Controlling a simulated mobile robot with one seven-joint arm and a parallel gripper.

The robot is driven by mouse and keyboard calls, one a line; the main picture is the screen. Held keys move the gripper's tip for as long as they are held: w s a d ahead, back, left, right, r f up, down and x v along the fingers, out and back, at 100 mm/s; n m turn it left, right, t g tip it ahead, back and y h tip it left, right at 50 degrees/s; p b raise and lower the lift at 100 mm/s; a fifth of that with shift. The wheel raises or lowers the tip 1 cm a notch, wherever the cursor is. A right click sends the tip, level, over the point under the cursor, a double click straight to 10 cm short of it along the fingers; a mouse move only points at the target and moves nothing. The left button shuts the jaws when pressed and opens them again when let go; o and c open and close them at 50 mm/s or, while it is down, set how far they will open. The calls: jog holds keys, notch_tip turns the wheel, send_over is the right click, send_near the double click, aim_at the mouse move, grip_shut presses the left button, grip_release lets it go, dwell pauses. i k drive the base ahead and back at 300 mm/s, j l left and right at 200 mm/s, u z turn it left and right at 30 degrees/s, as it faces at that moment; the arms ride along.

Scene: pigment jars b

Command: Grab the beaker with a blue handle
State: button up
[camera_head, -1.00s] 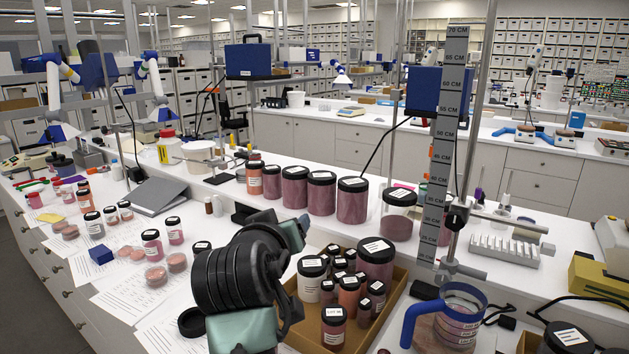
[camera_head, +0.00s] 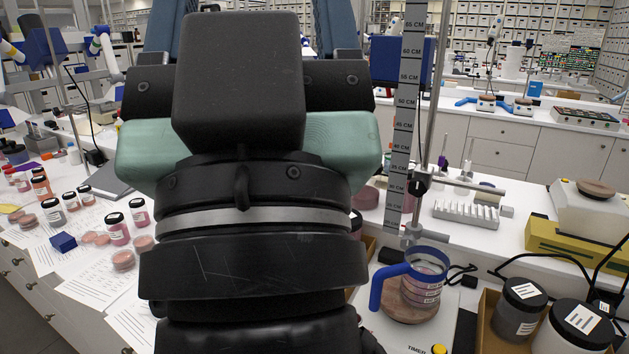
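The beaker (camera_head: 424,286) is clear with a blue rim and a blue handle (camera_head: 378,287) on its left side. It stands upright on the round wooden-looking top of a white device with a yellow knob, at the lower right of the head view. Pinkish contents or layers show through its wall. My arm, black with teal parts, fills the middle of the view, left of the beaker and apart from it in the picture. My gripper's fingers cannot be made out, so whether it is open or shut does not show.
A metal stand with a grey centimetre scale (camera_head: 405,130) rises just behind the beaker. A box with dark-lidded jars (camera_head: 519,307) is to its right. Black cables and a white rack (camera_head: 466,214) lie behind. Jars and papers cover the left bench.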

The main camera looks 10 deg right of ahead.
aim_at(408, 281)
jog(key=i+j, duration=0.45)
jog(key=i+j+z, duration=0.1)
jog(key=i+j, duration=0.35)
jog(key=i, duration=0.25)
jog(key=i+z, duration=0.1)
jog(key=z, duration=1)
